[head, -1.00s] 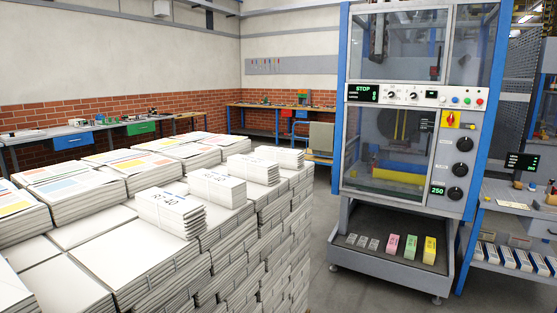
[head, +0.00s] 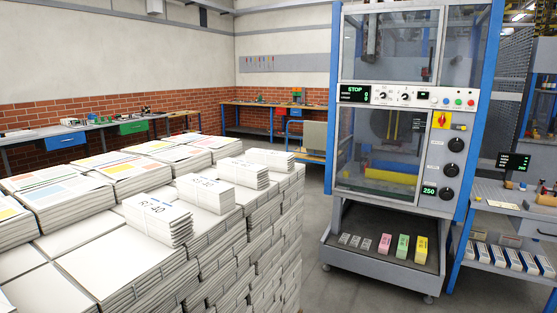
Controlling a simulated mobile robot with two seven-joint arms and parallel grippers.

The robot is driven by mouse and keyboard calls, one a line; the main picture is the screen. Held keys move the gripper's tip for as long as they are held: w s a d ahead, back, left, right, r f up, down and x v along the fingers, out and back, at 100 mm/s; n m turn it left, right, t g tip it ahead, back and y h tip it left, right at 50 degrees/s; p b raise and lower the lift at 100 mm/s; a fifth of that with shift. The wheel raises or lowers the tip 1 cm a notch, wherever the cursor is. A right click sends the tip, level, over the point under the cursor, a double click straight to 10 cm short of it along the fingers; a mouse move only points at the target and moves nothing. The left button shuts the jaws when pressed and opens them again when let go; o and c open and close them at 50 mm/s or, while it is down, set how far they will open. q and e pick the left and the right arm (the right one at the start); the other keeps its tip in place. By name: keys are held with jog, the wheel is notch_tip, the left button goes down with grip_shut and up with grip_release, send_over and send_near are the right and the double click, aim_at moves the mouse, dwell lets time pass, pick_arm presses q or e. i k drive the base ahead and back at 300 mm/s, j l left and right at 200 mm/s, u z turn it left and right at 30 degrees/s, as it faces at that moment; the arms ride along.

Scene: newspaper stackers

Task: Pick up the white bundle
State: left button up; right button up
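Several small white bundles lie on top of the big stack of newspapers at the left of the head view. The nearest white bundle (head: 158,219) has dark lettering on its top sheet and sits near the stack's right edge. A second white bundle (head: 206,193) lies behind it, then a third white bundle (head: 243,172), and another white bundle (head: 270,161) farthest back. They rest flat and apart from each other. Neither of my grippers shows in the head view.
The newspaper stack (head: 222,268) fills the lower left. A blue-framed machine (head: 389,135) stands right of it, with pink, green and yellow blocks on its lower tray (head: 383,256). Grey floor (head: 318,222) lies free between them. Workbenches (head: 88,127) line the back wall.

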aim_at(276, 161)
jog(key=i+l+z, duration=0.45)
jog(key=i+z, duration=0.25)
jog(key=i, duration=0.2)
jog(key=i+l+z, duration=0.2)
jog(key=i, duration=1.15)
jog(key=i+u, duration=0.45)
jog(key=i+l+u, duration=0.2)
jog(key=u, duration=0.25)
jog(key=i+l+u, duration=0.3)
jog(key=u, duration=0.15)
jog(key=i+l+u, duration=0.2)
jog(key=l+u, duration=0.25)
jog(key=i+l+u, duration=0.15)
jog(key=l+u, duration=0.3)
jog(key=i+l+u, duration=0.1)
jog(key=l+u, duration=0.35)
